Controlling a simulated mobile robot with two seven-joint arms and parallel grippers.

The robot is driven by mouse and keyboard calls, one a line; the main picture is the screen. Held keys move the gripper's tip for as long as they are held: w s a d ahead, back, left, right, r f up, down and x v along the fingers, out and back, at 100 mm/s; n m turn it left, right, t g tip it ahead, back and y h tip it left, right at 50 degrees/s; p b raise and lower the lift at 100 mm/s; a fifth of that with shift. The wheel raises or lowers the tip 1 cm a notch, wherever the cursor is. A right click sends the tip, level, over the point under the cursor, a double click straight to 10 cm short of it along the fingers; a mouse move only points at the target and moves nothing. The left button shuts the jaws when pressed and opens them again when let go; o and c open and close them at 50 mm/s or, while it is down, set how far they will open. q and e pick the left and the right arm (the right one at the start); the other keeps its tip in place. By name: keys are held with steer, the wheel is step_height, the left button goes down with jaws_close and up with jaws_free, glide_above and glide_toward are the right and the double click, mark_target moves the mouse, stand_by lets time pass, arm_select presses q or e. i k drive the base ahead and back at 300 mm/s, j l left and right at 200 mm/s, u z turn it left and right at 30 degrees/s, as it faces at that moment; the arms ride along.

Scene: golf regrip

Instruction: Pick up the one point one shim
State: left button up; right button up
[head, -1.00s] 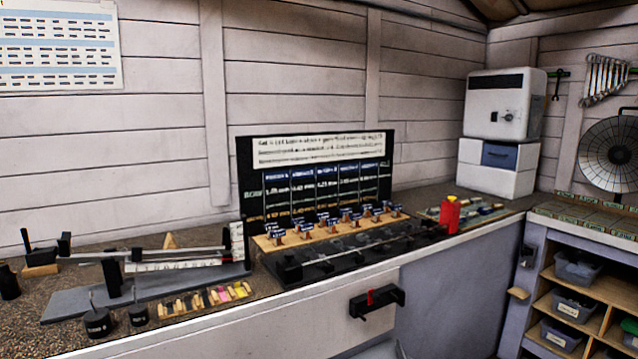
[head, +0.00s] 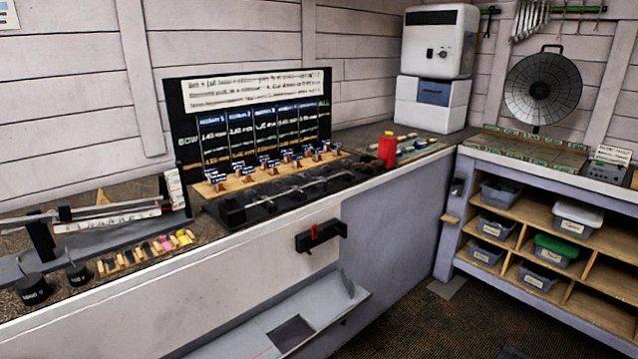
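Several small shims may be among the labelled pieces on the wooden rack (head: 262,172) in front of the black chart board (head: 250,125); the labels are too small to read, so I cannot tell which is the one point one shim. A small wooden rack (head: 147,251) with yellow, pink and dark pieces lies on the bench near the left. Neither of my grippers is in view.
A black fixture with a rod (head: 295,192) lies along the bench front. A red bottle (head: 387,150) stands to its right. A black clamp (head: 320,235) juts from the bench front. Shelves with bins (head: 515,194) stand right; dark floor (head: 430,320) is open.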

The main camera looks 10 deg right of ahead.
mark_target(296, 158)
steer(key=i+l+u, duration=0.1)
steer(key=u, duration=1.9)
steer(key=k+l+u, duration=0.25)
steer(key=l, duration=0.15)
steer(key=k+l+u, duration=0.1)
steer(key=l+u, duration=0.2)
steer(key=k+l+u, duration=0.2)
steer(key=l+u, duration=0.25)
steer(key=k+l+u, duration=0.2)
steer(key=u, duration=0.25)
steer(key=k+l+u, duration=0.15)
steer(key=k+u, duration=0.5)
steer(key=u, duration=0.25)
steer(key=k+l+u, duration=0.1)
steer(key=k+u, duration=0.15)
steer(key=k, duration=0.6)
steer(key=k+z, duration=0.35)
steer(key=k+l+z, duration=0.1)
steer(key=k+z, duration=0.25)
